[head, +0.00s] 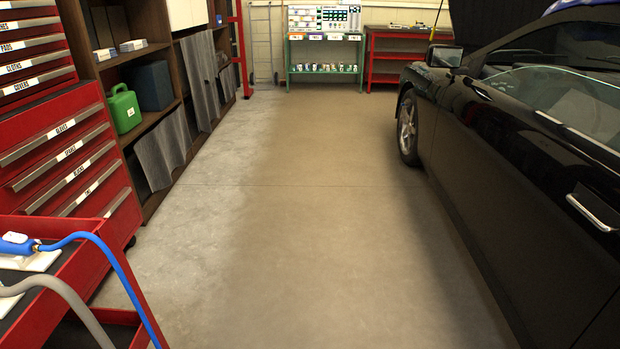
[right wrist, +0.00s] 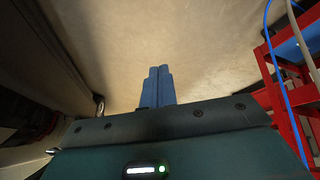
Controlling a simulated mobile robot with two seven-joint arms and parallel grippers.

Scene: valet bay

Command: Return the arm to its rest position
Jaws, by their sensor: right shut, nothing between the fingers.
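My right gripper (right wrist: 158,86) shows in the right wrist view. Its two blue fingers are together with nothing between them, over the bare floor. Neither gripper shows in the head view. My left gripper is out of sight.
A black car (head: 530,160) stands along the right. A red cart (head: 75,270) with blue and grey hoses is at the near left, and also at the right of the right wrist view (right wrist: 275,90). A red drawer cabinet (head: 62,150) and shelves line the left. The floor (head: 300,220) between is clear.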

